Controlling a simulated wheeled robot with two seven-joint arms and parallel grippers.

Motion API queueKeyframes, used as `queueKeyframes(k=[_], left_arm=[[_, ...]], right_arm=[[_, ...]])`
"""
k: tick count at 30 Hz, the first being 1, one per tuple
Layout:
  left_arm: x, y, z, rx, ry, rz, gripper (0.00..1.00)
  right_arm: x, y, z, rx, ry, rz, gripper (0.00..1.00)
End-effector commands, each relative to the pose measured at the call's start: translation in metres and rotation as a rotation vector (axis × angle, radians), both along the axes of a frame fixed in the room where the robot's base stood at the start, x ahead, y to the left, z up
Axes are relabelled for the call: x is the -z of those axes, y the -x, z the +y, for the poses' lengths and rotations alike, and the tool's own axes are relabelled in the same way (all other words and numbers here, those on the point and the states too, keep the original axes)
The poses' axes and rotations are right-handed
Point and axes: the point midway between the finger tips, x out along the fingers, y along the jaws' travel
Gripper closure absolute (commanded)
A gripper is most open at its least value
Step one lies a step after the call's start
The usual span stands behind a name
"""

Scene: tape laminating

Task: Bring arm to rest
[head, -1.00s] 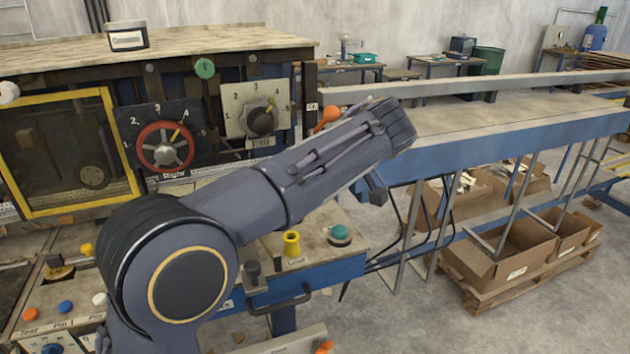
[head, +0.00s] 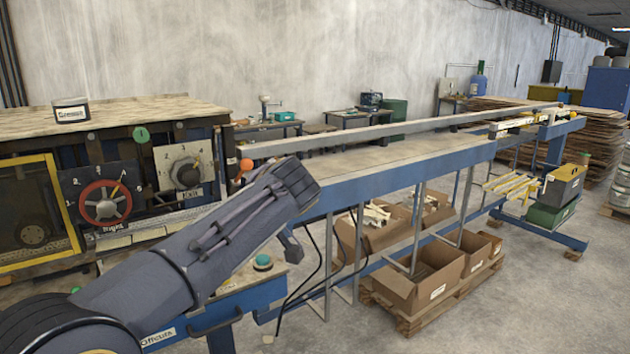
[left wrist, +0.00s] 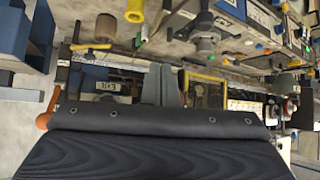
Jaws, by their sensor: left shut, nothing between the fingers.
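My left arm (head: 215,245) comes in from the lower left in the head view and reaches up and to the right, in front of the laminating machine. Its far end overlaps the near end of the long blue-sided conveyor in the picture. In the left wrist view, my left gripper (left wrist: 161,84) shows as a narrow grey shape beyond the dark wrist housing, shut with nothing held. Contact with the machine cannot be told. My right gripper is in neither current view.
The machine has a red dial (head: 104,204), a grey dial (head: 186,172) and a yellow-framed window (head: 32,215). A small container (head: 71,112) stands on top. The conveyor (head: 400,158) runs back to the right. Cardboard boxes (head: 420,278) sit below it. Floor at lower right is clear.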

Motion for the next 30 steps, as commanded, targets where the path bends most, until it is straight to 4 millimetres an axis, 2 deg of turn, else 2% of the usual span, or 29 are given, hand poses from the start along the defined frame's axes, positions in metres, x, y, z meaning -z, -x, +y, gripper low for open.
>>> queueKeyframes(k=[11,17,20,23,26,30], left_arm=[[0.024,0.024,0.040,0.108,0.095,0.145,1.00],[0.046,0.054,0.068,0.226,0.194,0.248,1.00],[0.061,0.078,0.081,0.308,0.258,0.296,1.00],[0.077,0.111,0.093,0.413,0.338,0.334,1.00],[0.098,0.157,0.099,0.551,0.431,0.350,1.00],[0.130,0.228,0.088,0.759,0.530,0.302,1.00]], right_arm=[[0.000,0.000,0.000,0.000,0.000,0.000,1.00],[0.000,0.000,0.000,0.000,0.000,-0.001,1.00],[0.000,0.000,0.000,0.000,0.000,0.000,1.00],[0.000,0.000,0.000,0.000,0.000,0.000,1.00],[0.000,0.000,0.000,0.000,0.000,0.000,1.00],[0.000,0.000,0.000,0.000,0.000,0.000,1.00]])
